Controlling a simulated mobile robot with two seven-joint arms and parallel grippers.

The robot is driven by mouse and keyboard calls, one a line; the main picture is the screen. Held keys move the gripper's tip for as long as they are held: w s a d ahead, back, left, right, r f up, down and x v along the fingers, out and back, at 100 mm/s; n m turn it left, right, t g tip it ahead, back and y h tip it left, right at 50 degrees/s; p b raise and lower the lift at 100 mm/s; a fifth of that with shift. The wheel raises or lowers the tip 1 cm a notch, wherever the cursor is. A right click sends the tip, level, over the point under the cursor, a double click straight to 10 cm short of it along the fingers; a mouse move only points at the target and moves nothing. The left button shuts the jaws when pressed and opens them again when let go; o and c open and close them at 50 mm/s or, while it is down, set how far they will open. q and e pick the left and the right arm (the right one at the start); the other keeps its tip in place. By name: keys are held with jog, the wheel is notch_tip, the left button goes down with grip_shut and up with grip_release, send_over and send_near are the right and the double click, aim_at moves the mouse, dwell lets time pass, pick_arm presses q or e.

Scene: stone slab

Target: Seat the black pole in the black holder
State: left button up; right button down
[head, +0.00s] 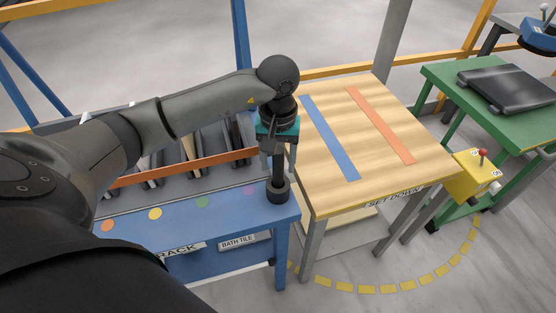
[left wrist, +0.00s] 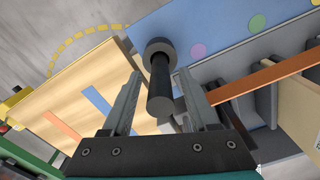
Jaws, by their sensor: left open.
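The black pole (head: 278,170) stands upright in the round black holder (head: 278,192) at the right front corner of the blue rack table. My left gripper (head: 278,153) is above it, pointing down and open, with the pole's upper part between its fingers. In the left wrist view the pole (left wrist: 161,82) lies between the two spread fingers, with gaps at both sides. Its lower end goes into the holder (left wrist: 157,48); the depth inside is hidden. My right gripper is not in view.
The blue rack (head: 205,222) holds several upright slabs behind an orange bar (head: 170,170). A wooden set-down table (head: 372,130) with blue and orange strips stands close at the right, its top clear. Beyond are a yellow control box (head: 474,178) and a green table (head: 470,125).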

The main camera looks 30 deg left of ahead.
pick_arm(q)
notch_tip(320, 180, up, 12)
jog(key=shift+f+p, duration=0.1)
jog(key=shift+p, duration=0.35)
